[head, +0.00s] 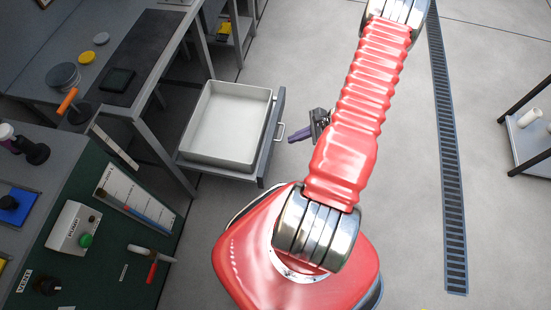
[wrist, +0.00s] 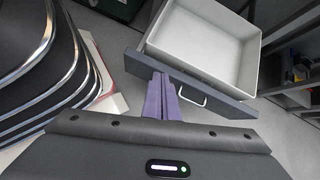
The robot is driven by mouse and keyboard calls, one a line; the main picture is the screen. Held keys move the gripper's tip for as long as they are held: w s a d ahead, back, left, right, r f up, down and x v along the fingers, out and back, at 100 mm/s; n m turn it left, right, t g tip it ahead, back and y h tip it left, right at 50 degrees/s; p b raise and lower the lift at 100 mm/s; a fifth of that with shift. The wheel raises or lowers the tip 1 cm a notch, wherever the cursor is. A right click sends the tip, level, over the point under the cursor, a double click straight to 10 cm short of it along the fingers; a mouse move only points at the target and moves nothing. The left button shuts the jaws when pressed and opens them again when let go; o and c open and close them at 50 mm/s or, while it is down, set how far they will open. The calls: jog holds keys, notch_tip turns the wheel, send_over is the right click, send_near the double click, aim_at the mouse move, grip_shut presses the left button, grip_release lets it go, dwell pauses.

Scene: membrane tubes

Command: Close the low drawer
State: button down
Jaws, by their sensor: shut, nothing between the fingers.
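The low drawer (head: 277,140) stands pulled out from under the workbench in the head view, with a white tray-like inside that looks empty. Its grey front carries a pale bar handle (head: 280,132). The drawer front (wrist: 215,93) and handle (wrist: 191,96) also show in the wrist view. My gripper (head: 291,136) is shut and empty, with purple fingers, on the outer side of the drawer front near the handle. In the wrist view the fingertips (wrist: 160,76) lie over the drawer front, left of the handle. I cannot tell whether they touch it.
The workbench (head: 150,120) with its legs is left of the drawer. A green-topped bench (head: 110,245) with a pump box (head: 73,228) stands at lower left. A floor drain grate (head: 450,160) and a shelf rack (head: 525,125) are at right. The floor between is clear.

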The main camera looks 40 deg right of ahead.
jog(key=s+f+m+t, duration=0.1)
jog(key=s+f+m, duration=0.2)
jog(key=f, duration=0.5)
jog(key=shift+s+f+m, duration=0.25)
jog(key=shift+s+m, duration=0.05)
jog(key=shift+s, duration=0.6)
jog(key=w+r+x, duration=0.1)
jog(key=r+x, duration=0.1)
jog(key=x, duration=1.1)
jog(key=shift+w+a, duration=0.35)
